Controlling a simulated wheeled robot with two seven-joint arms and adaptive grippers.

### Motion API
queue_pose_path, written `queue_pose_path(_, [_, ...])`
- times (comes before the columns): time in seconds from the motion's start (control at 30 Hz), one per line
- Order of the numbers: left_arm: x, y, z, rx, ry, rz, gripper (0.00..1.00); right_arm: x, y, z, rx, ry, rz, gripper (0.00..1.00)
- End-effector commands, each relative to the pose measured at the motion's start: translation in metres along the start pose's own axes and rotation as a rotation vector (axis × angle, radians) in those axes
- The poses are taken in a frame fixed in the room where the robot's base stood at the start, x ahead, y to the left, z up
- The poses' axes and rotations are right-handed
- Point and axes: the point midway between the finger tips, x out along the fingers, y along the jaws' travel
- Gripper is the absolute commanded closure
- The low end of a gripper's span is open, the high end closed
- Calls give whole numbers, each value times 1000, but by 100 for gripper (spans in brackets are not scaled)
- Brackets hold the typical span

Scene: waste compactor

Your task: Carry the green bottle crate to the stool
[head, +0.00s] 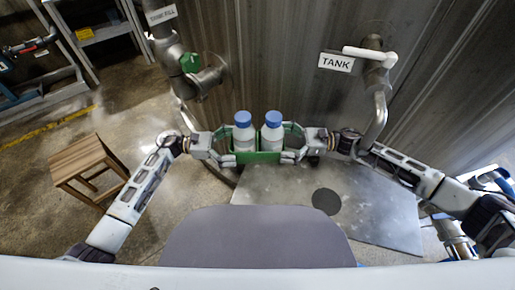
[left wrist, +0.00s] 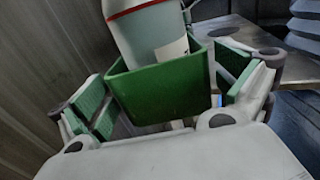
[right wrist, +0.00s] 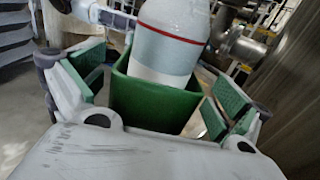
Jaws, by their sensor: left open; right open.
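The green bottle crate (head: 258,157) is in the middle of the head view, with two white bottles with blue caps (head: 244,131) standing in it. My left gripper (head: 230,146) is open at the crate's left end, its fingers on either side of that end. My right gripper (head: 287,145) is open around the right end in the same way. The crate's end shows between the padded fingers in the left wrist view (left wrist: 165,90) and the right wrist view (right wrist: 152,105), with gaps visible beside it. The wooden stool (head: 88,167) stands on the floor at the left.
A grey metal table (head: 375,215) with a dark round spot lies below and right of the crate. A tank wall with a TANK sign (head: 336,62), pipe and tap (head: 372,58) stands behind. A green-handled valve (head: 190,63) is at upper left. Open floor surrounds the stool.

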Motion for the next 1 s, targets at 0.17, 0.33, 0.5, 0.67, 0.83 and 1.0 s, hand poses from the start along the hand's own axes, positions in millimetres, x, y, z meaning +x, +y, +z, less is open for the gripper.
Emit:
queue_pose_path(0.17, [2,0,0,0,0,0,0,2,0,0,0,0,0,0])
queue_pose_path(0.33, [2,0,0,0,0,0,0,2,0,0,0,0,0,0])
queue_pose_path(0.5, [2,0,0,0,0,0,22,2,0,0,0,0,0,22])
queue_pose_path(0.67, [2,0,0,0,0,0,42,2,0,0,0,0,0,42])
queue_pose_path(0.83, [2,0,0,0,0,0,45,1,0,0,0,0,-1,45])
queue_pose_path(1.0, [2,0,2,2,-2,0,45,2,0,2,-1,-2,0,45])
